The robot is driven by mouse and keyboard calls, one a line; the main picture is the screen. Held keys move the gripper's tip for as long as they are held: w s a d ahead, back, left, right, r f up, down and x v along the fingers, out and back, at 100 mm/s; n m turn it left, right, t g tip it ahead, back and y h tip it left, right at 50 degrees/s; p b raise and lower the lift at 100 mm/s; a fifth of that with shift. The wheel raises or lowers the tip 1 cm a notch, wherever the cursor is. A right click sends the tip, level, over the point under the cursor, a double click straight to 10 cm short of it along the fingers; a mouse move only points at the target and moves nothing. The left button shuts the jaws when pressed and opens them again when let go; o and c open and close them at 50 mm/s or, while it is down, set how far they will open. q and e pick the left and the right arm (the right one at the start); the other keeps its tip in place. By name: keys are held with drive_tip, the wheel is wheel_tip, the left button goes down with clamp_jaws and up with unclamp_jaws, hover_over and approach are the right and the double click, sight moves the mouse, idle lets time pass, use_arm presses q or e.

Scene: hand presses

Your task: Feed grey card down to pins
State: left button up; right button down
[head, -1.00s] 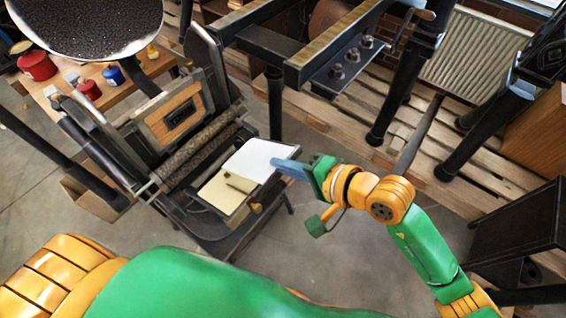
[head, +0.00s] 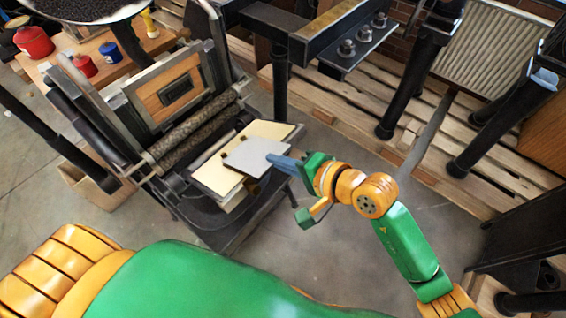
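A pale grey card (head: 257,154) lies tilted over the press's cream bed (head: 216,179), its right edge at my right gripper's tips. My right gripper (head: 275,160) comes in from the right, its blue-grey fingers together on the card's edge. Whether the card touches the bed I cannot tell. A small dark mark at the card's upper left may be a pin (head: 225,153), but it is too small to be sure. Any other pins are not clear. My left gripper is not in view.
The press's rollers (head: 195,132) and its upright platen frame (head: 172,90) stand just left of the bed. A second cream sheet (head: 267,130) lies behind the card. Ink pots, one red (head: 34,42), stand on a wooden shelf at upper left. Open floor lies right of the press.

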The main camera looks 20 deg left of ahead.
drive_tip(key=c, duration=1)
unclamp_jaws()
drive_tip(key=p+v, duration=0.1)
drive_tip(key=v, duration=0.3)
drive_tip(key=shift+s+d+r+p, duration=0.1)
drive_tip(key=shift+d+r+p, duration=0.05)
drive_tip(key=shift+d+p, duration=0.15)
drive_tip(key=v, duration=0.4)
drive_tip(key=shift+p, duration=0.35)
